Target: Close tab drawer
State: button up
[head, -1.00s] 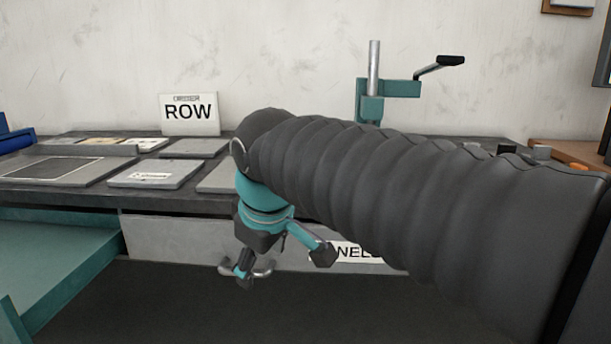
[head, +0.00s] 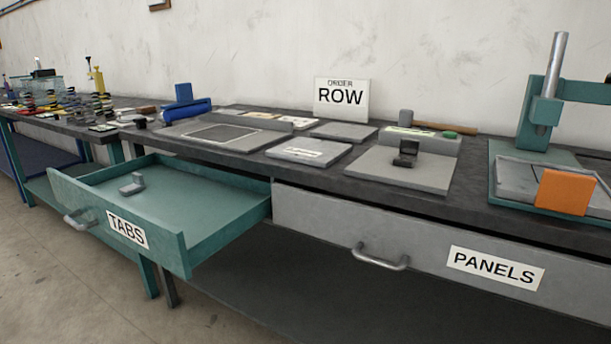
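The teal tab drawer (head: 190,246), labelled TABS, is pulled far out under the left part of the bench. Its metal handle (head: 80,220) is at the left of its front. A small grey tab (head: 131,185) lies inside on the drawer floor, near the left end. The grey panels drawer (head: 420,228), labelled PANELS, is to the right and looks shut, with its own metal handle (head: 380,260). My gripper is not in the head view now.
The dark bench top (head: 455,205) holds grey plates, an ORDER ROW sign (head: 341,98), a teal press (head: 541,115) and an orange block (head: 563,192). The floor before the open drawer is clear.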

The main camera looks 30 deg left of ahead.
aim_at(186, 211)
jog(key=u, duration=2.3)
